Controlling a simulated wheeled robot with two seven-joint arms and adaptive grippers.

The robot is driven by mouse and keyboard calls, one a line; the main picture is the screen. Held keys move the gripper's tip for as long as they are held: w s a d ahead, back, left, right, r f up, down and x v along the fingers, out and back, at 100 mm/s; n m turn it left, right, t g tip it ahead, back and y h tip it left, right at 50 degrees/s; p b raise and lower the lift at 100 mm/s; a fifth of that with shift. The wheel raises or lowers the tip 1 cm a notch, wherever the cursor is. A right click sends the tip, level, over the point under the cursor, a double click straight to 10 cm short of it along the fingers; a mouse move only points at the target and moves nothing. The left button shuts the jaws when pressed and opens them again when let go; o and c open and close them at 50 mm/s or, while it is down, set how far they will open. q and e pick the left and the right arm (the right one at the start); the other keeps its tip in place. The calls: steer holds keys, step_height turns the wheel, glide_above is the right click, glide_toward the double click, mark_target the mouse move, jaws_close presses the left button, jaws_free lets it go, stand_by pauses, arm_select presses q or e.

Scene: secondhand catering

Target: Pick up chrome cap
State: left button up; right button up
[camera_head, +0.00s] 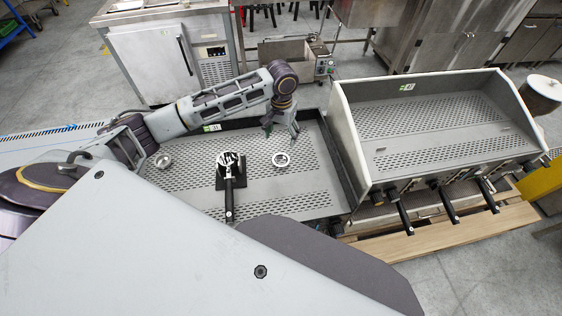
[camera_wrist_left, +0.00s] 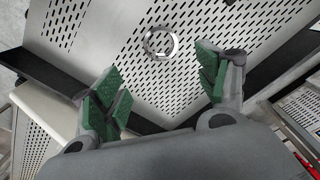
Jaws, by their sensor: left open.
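A round, ring-like chrome piece (camera_head: 274,160), which looks like the chrome cap, lies on the perforated metal tray top (camera_head: 310,195), right of the portafilter. It also shows in the left wrist view (camera_wrist_left: 149,47), flat on the perforated surface, ahead of the fingertips. Another small round metal piece (camera_head: 162,160) lies at the tray's left; I cannot tell exactly what it is. My left gripper (camera_head: 282,128) is open and empty, above the tray's far side, behind the ring and apart from it. Its green-padded fingers (camera_wrist_left: 162,84) stand wide apart. My right gripper is not in view.
A portafilter with a black handle (camera_head: 229,200) rests on a dark stand left of the ring. A dark rim (camera_head: 340,165) edges the tray. The tall-walled machine (camera_head: 350,130) stands close on the right, with black handles at its front. The tray around the ring is clear.

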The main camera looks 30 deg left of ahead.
arm_select(q)
glide_above(281, 161)
step_height(281, 161, down, 8)
steer(key=shift+r+b, duration=0.1)
steer(key=shift+b, duration=0.25)
steer(key=shift+f, duration=0.4)
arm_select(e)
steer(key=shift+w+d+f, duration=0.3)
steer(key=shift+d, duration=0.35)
arm_select(q)
steer(key=shift+f, duration=0.15)
